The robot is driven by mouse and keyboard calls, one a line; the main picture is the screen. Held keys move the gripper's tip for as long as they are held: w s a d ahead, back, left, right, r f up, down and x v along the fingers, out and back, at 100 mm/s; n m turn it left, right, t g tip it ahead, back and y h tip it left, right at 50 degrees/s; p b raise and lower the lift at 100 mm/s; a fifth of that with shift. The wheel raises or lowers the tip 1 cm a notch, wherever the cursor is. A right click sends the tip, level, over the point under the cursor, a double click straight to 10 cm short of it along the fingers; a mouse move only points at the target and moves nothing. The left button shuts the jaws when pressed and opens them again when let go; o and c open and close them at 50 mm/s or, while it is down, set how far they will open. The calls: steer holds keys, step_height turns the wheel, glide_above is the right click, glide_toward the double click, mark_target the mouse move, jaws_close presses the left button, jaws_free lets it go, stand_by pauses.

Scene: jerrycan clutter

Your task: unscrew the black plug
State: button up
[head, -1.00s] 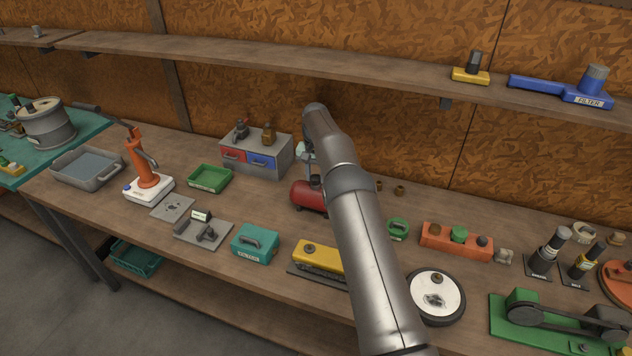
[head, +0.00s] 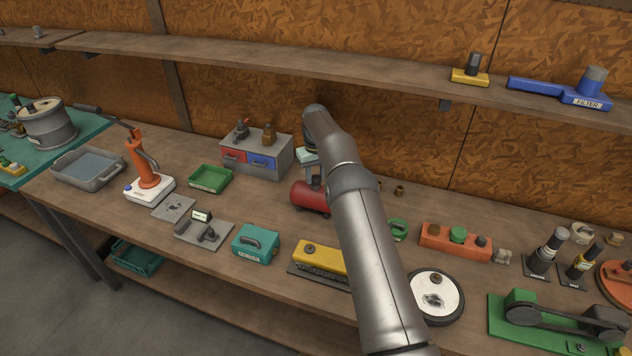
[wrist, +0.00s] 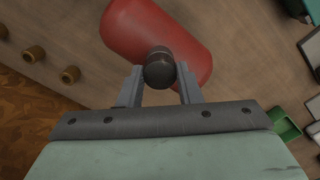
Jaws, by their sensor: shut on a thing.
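The black plug (wrist: 159,66) is a dark round-topped knob on the red tank (wrist: 138,30) in the wrist view. My gripper (wrist: 160,78) has one finger on each side of the plug and is shut on it. In the head view the red tank (head: 308,197) lies on the bench, with my gripper (head: 314,180) pointing down at its top. My own arm and gripper hide the plug in the head view, along with part of the tank's right side.
Small brass fittings (wrist: 70,74) stand on the bench near the tank. A grey drawer cabinet (head: 285,158) is behind left, and a green tray (head: 210,179) is left. A yellow block (head: 320,256) and teal filter box (head: 256,241) are in front. An orange block (head: 455,242) stands right.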

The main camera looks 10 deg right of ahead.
steer(key=n, duration=0.2)
steer(key=shift+n, duration=0.4)
steer(key=shift+n, duration=1.2)
steer(key=n, duration=0.2)
steer(key=shift+n, duration=0.4)
steer(key=shift+n, duration=0.4)
steer(key=n, duration=0.4)
